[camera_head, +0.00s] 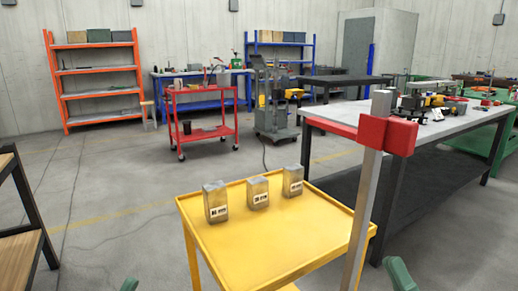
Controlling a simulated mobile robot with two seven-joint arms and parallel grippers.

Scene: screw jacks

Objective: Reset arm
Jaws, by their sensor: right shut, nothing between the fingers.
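My right gripper (400,274) shows as a green piece at the bottom edge, right of the yellow cart. It is shut and empty, and touches nothing that I can see. Only a small green tip (130,284) of my left side shows at the bottom edge, left of the cart; its jaws cannot be made out. A grey upright bar (362,215) with a red sliding block and arm (385,135) stands close by at the right, in front of the cart's right side. Its foot is out of view.
The yellow cart (275,240) holds three metal blocks (258,192) with white labels; its front is bare. A dark-legged workbench (460,125) with tools stands right. A red cart (203,105), orange shelf (95,80) and blue bench are behind.

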